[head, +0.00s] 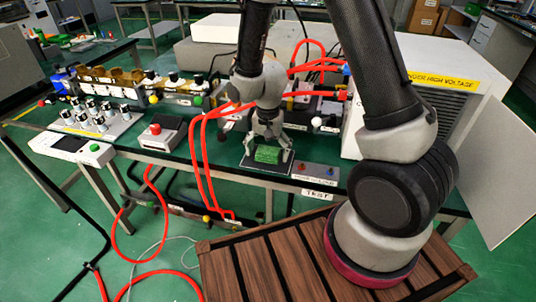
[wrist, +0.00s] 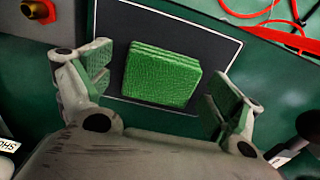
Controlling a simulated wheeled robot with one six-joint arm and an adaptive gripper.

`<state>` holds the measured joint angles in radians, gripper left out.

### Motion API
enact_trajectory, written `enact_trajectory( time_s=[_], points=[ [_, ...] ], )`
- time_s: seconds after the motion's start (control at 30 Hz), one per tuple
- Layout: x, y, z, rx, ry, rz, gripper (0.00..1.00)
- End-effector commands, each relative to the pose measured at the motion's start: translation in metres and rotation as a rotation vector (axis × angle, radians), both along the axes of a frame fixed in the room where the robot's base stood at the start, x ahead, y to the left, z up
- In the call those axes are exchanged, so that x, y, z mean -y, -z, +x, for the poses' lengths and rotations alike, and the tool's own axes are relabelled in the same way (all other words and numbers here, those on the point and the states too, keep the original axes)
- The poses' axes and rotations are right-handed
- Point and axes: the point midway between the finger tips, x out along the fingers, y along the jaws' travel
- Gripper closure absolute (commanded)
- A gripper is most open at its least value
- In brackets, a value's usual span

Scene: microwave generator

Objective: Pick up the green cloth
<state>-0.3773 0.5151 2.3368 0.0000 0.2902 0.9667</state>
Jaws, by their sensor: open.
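The green cloth (head: 267,155) is a small folded, layered block lying on a dark flat pad (head: 255,168) on the green bench. In the wrist view the cloth (wrist: 162,74) lies near the top middle, on the dark pad with a pale edge (wrist: 215,45). My gripper (head: 268,142) points down just above the cloth. In the wrist view my gripper (wrist: 160,88) is open, with one finger on the left and one on the right of the cloth. Visible gaps separate both fingers from it. Nothing is held.
Red cables (head: 203,165) loop over the bench left of the pad. A small panel with red and blue knobs (head: 316,170) sits right of it. A grey box with a red button (head: 160,133) stands left. A white high-voltage cabinet (head: 440,85) stands right.

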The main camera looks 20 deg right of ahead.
Motion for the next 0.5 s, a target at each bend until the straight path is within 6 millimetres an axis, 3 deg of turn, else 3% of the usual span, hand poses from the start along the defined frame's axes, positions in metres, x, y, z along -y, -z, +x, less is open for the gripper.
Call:
enact_trajectory(
  time_s=[0.17,0.37,0.5],
  points=[
    [0.0,-0.0001,0.0001,0.001,0.0,0.001,0.08],
    [0.0,-0.0003,0.0001,0.001,0.0,0.001,0.44],
    [0.0,-0.0003,0.0001,0.0,0.0,0.0,0.47]
  ],
)
